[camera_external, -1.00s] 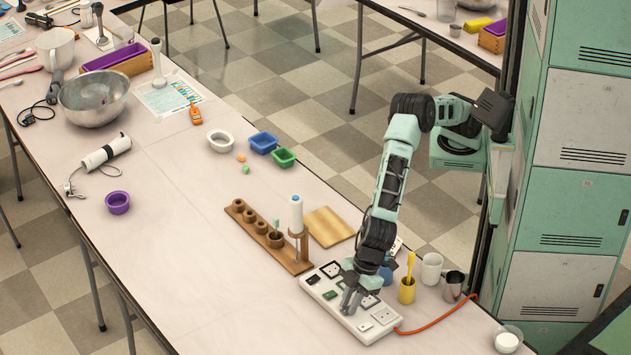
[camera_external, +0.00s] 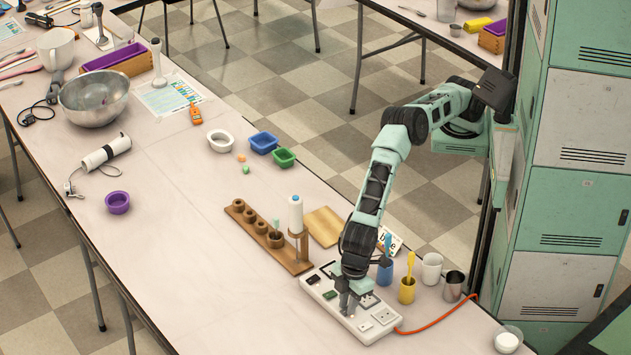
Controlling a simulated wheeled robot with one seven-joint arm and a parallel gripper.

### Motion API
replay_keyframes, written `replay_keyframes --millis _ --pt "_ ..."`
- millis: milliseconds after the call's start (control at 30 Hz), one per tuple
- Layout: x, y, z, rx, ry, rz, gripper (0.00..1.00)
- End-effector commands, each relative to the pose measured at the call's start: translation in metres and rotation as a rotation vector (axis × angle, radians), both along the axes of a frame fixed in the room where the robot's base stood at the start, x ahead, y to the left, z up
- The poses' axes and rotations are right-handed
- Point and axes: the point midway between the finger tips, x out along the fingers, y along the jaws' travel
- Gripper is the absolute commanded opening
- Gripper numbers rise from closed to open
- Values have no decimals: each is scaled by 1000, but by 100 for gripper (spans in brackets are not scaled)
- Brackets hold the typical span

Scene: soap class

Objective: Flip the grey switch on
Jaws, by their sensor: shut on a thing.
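The white switch board (camera_external: 382,317) lies near the table's front right, with sockets and small coloured switches on it. A black switch (camera_external: 313,280) and a green switch (camera_external: 330,295) show on its left part. My gripper (camera_external: 347,308) points down over the middle of the board, its fingers close together at the board's surface. It is shut on a small part there, which the fingers hide. The grey switch is not clearly visible; it appears to be at the fingertips. Its position, on or off, cannot be seen.
A wooden stand (camera_external: 298,262) with a white bottle is behind the board, beside a wooden plate (camera_external: 327,228). Blue (camera_external: 385,272), yellow (camera_external: 407,291), white (camera_external: 432,268) and metal cups (camera_external: 453,287) stand to the right. An orange cable (camera_external: 435,319) leaves the board.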

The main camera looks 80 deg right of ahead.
Motion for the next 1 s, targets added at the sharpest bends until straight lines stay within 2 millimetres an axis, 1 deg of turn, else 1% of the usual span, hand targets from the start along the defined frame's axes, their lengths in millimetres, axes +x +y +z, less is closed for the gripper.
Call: replay_keyframes --millis 167,200,267,300,533,667,767,867,1000 --pt "1 1 1 4 -2 0 0" --pt "1 1 2 4 -2 0 23" --pt "1 1 2 4 -2 0 39" --pt "1 1 1 4 -2 0 42" --pt "0 0 1 2 -2 0 42" --pt "0 0 7 2 -2 0 42" --pt "-1 -1 20 4 -3 1 42" --pt "-3 -3 40 5 -4 0 42" --pt "-6 -6 73 6 -4 0 42"
